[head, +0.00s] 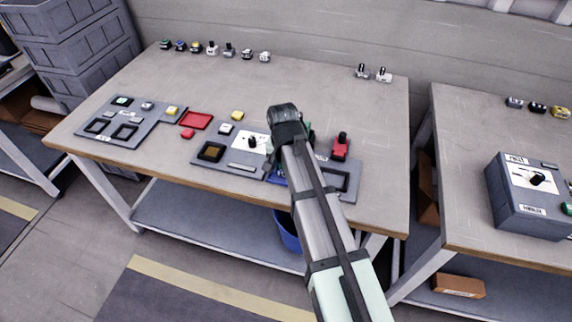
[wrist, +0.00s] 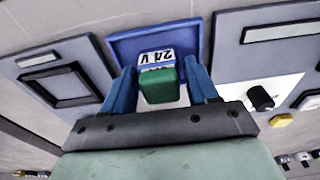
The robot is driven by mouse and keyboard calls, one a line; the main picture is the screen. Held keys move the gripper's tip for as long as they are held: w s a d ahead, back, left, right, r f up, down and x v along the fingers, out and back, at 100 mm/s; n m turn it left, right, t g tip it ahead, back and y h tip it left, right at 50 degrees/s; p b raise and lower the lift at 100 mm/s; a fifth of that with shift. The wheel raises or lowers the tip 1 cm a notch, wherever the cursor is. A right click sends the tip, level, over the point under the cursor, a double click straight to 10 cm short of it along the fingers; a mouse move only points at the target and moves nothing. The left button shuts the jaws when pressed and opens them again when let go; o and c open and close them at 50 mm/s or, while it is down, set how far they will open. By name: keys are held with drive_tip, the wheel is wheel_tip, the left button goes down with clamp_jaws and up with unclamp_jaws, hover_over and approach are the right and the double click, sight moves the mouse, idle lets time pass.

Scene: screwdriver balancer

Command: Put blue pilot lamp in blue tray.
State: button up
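In the wrist view my gripper (wrist: 160,78) has its two blue fingers apart. A green block (wrist: 158,88) with a white "24 V" label sits between them, with a visible gap on the right side. The blue tray (wrist: 122,45) is just beyond the block; I cannot tell whether the block touches it. In the head view the blue tray (head: 272,179) shows only as a sliver beside my arm, which hides my gripper. A small block with a blue top (head: 181,46) stands in the back row; it may be a blue pilot lamp, but is too small to be sure.
Grey panels (head: 200,165) lie near the table's front edge on both sides of the blue tray. A red tray (head: 196,121) and a red switch (head: 341,146) are nearby. A grey box (head: 530,205) stands on the right table. The table's middle back is clear.

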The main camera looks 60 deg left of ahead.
drive_tip(key=shift+o, duration=0.6)
wheel_tip(320, 180, up, 12)
drive_tip(key=s+d, duration=0.1)
idle(0.4)
drive_tip(key=shift+w+r, duration=0.1)
idle(0.4)
